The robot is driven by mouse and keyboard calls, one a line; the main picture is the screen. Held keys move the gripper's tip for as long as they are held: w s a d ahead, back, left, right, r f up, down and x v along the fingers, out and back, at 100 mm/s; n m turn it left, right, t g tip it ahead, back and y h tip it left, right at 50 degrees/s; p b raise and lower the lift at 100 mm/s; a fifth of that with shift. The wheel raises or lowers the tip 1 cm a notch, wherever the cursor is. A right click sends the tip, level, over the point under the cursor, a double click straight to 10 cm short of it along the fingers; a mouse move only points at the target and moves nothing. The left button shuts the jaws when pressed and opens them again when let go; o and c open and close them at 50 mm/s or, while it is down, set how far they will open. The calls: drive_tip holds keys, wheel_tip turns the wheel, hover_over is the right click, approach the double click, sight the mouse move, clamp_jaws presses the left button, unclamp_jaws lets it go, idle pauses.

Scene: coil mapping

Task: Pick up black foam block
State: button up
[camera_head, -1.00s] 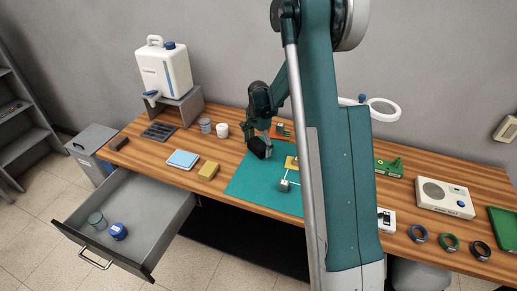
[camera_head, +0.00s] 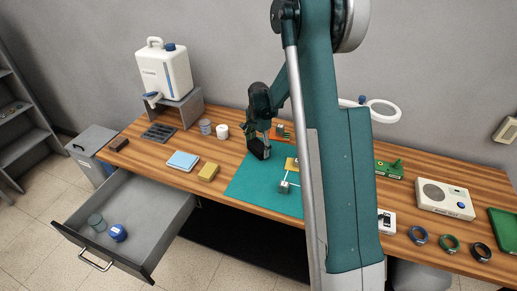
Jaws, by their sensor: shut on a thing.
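The black foam block (camera_head: 257,149) is a small dark piece at the back left part of the teal mat (camera_head: 246,184). My gripper (camera_head: 260,143) is over it, pointing down, with its fingers closed on the block. The dark fingers and dark block partly merge, so the exact contact and any gap between block and mat cannot be told.
An open drawer (camera_head: 165,232) juts out at front left.

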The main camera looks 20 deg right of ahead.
sight(259, 145)
drive_tip(key=shift+r+p, duration=0.3)
drive_tip(key=shift+r, duration=4.65)
